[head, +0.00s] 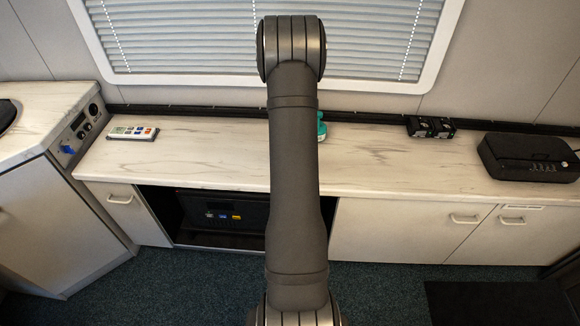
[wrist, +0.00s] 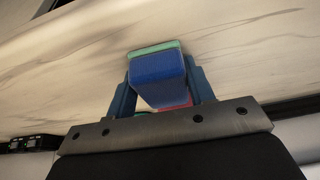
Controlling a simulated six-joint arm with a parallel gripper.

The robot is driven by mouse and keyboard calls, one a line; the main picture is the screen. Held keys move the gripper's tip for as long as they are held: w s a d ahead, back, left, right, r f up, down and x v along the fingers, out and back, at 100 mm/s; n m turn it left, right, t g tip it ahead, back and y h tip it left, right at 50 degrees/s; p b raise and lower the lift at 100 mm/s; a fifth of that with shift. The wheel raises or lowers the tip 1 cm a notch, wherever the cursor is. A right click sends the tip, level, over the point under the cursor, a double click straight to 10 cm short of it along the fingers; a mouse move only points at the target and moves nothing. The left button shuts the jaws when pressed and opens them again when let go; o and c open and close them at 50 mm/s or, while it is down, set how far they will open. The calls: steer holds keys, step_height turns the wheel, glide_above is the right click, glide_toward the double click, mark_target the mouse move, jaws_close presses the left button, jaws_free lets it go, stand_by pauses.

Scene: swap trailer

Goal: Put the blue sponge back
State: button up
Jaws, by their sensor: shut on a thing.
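In the wrist view my gripper (wrist: 160,78) is shut on the blue sponge (wrist: 158,68), which sits between its two dark blue fingers. The sponge has a green layer along its far edge. A red patch shows just below it near the gripper base; I cannot tell what it belongs to. The pale marbled counter fills the background behind the sponge; I cannot tell whether they touch. In the head view my own arm hides the gripper and the sponge.
A long marbled counter (head: 210,155) runs under the window. On it are a white remote-like device (head: 133,133), a teal object (head: 321,128) partly behind my arm, small black boxes (head: 430,127) and a black case (head: 530,156). An open cabinet niche (head: 190,241) lies below.

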steer(key=o, duration=0.9)
steer(key=shift+o, duration=0.2)
steer(key=shift+s+r, duration=0.1)
steer(key=shift+r, duration=0.35)
steer(key=v, duration=1.1)
steer(key=x, duration=1.2)
steer(key=shift+s+f, duration=0.1)
steer(key=shift+r, duration=0.2)
